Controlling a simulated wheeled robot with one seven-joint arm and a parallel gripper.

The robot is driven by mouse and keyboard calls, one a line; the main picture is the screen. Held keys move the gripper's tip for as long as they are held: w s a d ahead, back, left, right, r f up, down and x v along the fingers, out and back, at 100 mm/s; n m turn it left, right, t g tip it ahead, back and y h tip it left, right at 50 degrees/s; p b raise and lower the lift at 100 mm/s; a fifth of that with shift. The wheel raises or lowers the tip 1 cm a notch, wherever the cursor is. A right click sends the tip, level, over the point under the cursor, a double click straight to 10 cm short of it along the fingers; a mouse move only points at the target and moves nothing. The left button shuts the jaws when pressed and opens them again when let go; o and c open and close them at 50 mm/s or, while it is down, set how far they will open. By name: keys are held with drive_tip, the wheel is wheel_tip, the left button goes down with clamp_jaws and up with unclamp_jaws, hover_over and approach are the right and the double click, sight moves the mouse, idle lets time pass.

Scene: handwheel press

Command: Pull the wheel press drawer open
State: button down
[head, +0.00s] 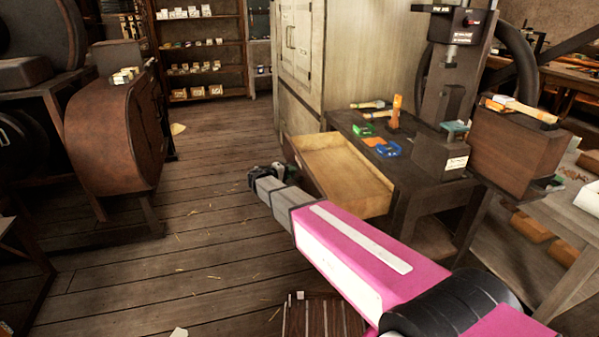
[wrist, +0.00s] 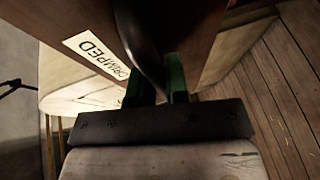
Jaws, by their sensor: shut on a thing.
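The wooden drawer (head: 345,165) of the wheel press table stands well out from under the dark tabletop, and its bare inside shows empty. My gripper (head: 266,174) is at the drawer's front panel, on its left side in the head view. In the wrist view, my gripper (wrist: 155,82) is shut on the dark curved drawer handle (wrist: 140,45), with a green-padded finger on each side. The brown drawer front (wrist: 205,40) carries a white label (wrist: 95,56) reading "CRIMPED". In the head view the handle is too small to make out.
The wheel press (head: 450,85) stands on the dark table (head: 425,195), with green, orange and blue items on top. A pale cabinet (head: 310,60) is behind the drawer. A rusty rounded machine (head: 110,140) stands at left. The plank floor (head: 215,190) between is mostly clear.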

drive_tip(key=shift+a, duration=0.2)
drive_tip(key=c, duration=1.4)
unclamp_jaws()
drive_tip(key=shift+s, duration=0.1)
drive_tip(key=v, duration=1)
drive_tip(key=shift+s+a, duration=0.25)
drive_tip(key=shift+a, duration=0.05)
drive_tip(key=shift+r, duration=0.1)
